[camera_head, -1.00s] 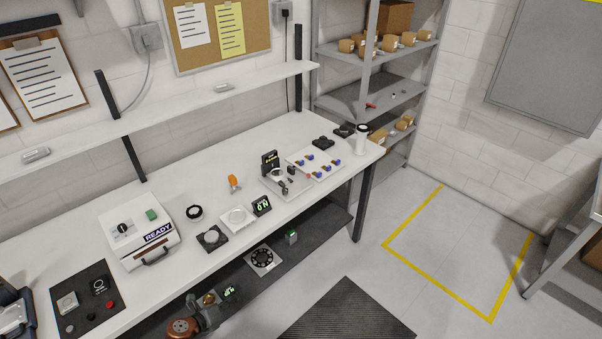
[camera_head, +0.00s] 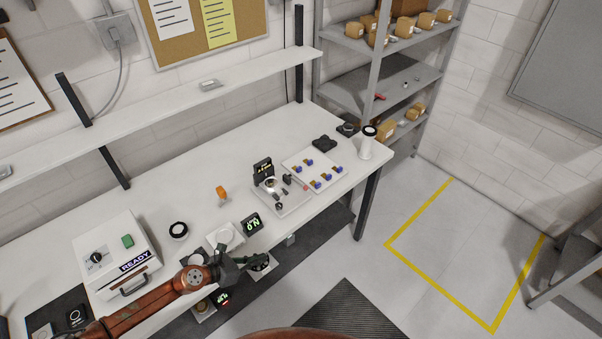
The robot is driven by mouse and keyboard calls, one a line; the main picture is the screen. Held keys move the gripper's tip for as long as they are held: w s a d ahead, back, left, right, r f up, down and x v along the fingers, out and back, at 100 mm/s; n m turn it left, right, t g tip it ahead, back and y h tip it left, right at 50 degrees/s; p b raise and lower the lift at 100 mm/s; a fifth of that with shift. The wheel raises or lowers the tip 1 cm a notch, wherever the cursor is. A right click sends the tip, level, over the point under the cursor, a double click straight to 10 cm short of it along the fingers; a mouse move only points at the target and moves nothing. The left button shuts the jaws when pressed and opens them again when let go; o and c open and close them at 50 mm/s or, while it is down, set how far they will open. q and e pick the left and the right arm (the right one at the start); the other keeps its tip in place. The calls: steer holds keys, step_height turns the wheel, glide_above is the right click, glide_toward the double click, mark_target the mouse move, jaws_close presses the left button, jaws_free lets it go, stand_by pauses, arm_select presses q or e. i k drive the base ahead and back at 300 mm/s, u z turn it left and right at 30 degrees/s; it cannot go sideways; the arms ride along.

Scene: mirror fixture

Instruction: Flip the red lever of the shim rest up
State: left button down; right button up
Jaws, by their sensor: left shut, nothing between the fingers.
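The mirror fixture is a pale plate (camera_head: 291,206) near the table's right part. It carries a small dark display (camera_head: 263,169), a round mount (camera_head: 271,184) and dark knobs. A tiny red piece (camera_head: 306,187) at the plate's right side looks like the red lever; it is too small to tell whether it is up or down. My left gripper (camera_head: 259,262) is at the table's front edge, left of and nearer than the fixture, well apart from it. It is shut and empty. My right gripper is out of view.
A tray with several blue-and-gold parts (camera_head: 326,181) lies right of the fixture. A white cylinder (camera_head: 367,146) stands at the table's right end. A scale with a green display (camera_head: 252,223) and an orange-topped item (camera_head: 221,192) stand left of the fixture. A shelf (camera_head: 185,92) runs above the table.

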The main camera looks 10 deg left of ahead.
mark_target(306, 187)
steer(key=i, duration=1.05)
